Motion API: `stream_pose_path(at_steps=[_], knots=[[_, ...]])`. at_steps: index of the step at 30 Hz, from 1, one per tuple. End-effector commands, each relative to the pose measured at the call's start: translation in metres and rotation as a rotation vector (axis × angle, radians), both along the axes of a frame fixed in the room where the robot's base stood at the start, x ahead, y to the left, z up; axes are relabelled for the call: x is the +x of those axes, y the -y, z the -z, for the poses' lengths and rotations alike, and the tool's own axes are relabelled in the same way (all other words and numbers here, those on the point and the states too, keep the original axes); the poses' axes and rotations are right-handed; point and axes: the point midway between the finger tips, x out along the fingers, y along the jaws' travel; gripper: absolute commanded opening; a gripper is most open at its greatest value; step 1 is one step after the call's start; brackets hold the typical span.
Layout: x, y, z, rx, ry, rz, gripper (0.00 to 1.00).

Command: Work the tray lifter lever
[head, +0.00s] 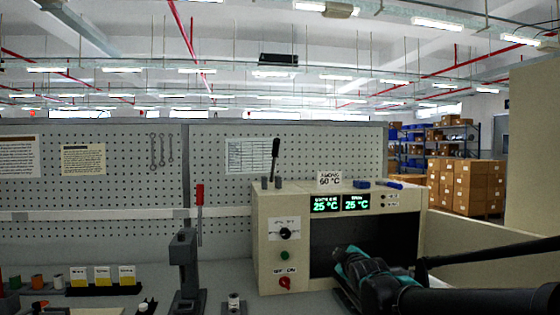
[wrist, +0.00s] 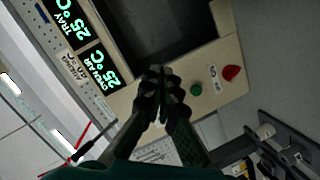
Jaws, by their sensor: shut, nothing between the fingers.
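A black-handled lever (head: 275,155) stands upright, slightly tilted, on the top left of the beige oven (head: 265,230). A thin dark rod with a black end (wrist: 82,153) at the lower left of the wrist view looks like the same lever. A second lever, with a red handle (head: 199,195), rises from a dark stand left of the oven. No label shows which lever is the tray lifter's. My gripper (head: 345,255) is shut and empty before the oven's dark opening, apart from both levers. Its fingertips (wrist: 160,72) meet in the wrist view.
The oven front has a black dial (head: 286,234), a green button (wrist: 196,89) and a red knob (wrist: 231,73). Blue items (head: 362,184) lie on its top. Left, the bench holds spools (head: 38,282) and yellow-labelled holders (head: 102,276). A pegboard stands behind.

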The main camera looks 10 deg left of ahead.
Motion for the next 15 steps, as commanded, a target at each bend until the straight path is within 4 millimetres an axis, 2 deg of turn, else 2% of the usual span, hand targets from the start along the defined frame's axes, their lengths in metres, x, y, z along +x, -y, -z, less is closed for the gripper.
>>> stream_pose_path(at_steps=[1, 4, 9, 12, 15], knots=[[0.01, -0.015, -0.03, -0.054, 0.086, -0.042, 0.0], [0.023, -0.044, -0.089, -0.169, 0.27, -0.112, 0.0], [0.025, -0.089, -0.181, -0.339, 0.568, -0.186, 0.0], [0.019, -0.11, -0.22, -0.41, 0.706, -0.204, 0.0], [0.012, -0.123, -0.248, -0.459, 0.806, -0.211, 0.0]])
